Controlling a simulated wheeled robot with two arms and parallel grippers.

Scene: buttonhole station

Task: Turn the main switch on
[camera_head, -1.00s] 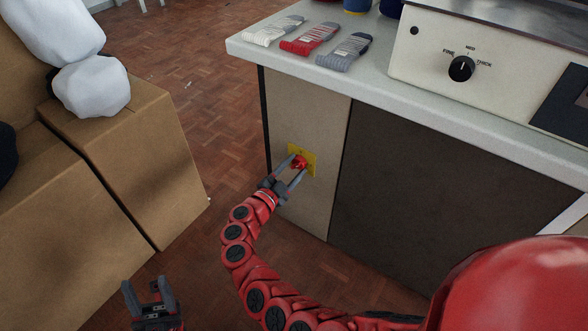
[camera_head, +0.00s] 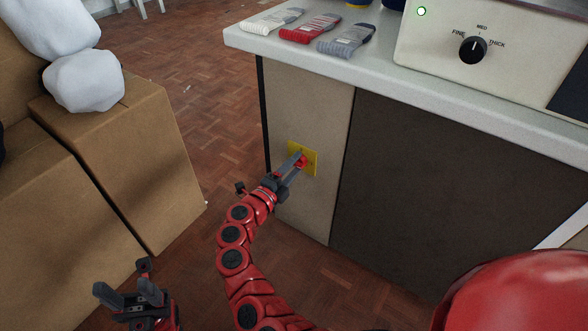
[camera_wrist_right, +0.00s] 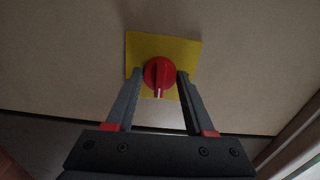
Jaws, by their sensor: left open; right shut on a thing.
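The main switch is a red rotary knob (camera_wrist_right: 159,73) on a yellow plate (camera_head: 304,151) on the beige side panel of the counter. My right gripper (camera_head: 300,164) is at the knob. In the right wrist view my right gripper (camera_wrist_right: 160,76) has one finger on each side of the knob and is shut on it. The knob's white mark points down in that view. In the head view the fingers partly hide the knob. My left gripper (camera_head: 130,297) is open and empty at the lower left, well away from the switch.
A round indicator lamp (camera_head: 421,11) on the machine's front is lit, beside a black dial (camera_head: 473,50). Sock-like items (camera_head: 310,29) lie on the white countertop (camera_head: 420,88). Cardboard boxes (camera_head: 130,140) with white bundles stand at left. Wooden floor between boxes and counter is clear.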

